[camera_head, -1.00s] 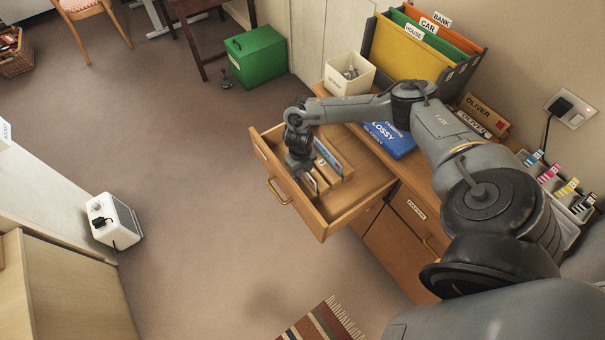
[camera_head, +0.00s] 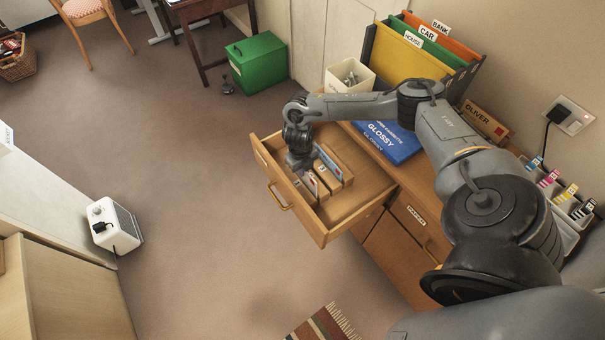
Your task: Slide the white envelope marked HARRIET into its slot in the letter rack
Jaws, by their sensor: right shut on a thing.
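My right gripper (camera_head: 299,160) reaches down into the open wooden drawer (camera_head: 345,222). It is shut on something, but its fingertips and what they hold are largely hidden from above. Beside it in the drawer are wooden upright pieces (camera_head: 332,168) with thin cards or envelopes between them, one with a blue edge. No name HARRIET can be read, so I cannot tell which one is the white envelope. A brown piece marked OLIVER (camera_head: 485,119) stands on the desk against the wall, partly behind my right arm. It may be the letter rack. My left gripper is not in view.
A blue GLOSSY box (camera_head: 389,140) lies on the desk behind the drawer. A file holder with coloured folders (camera_head: 410,50), a pale bin (camera_head: 349,77) and ink cartridges (camera_head: 560,195) stand on the desk. A green box (camera_head: 258,60) and a white heater (camera_head: 113,225) are on the floor.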

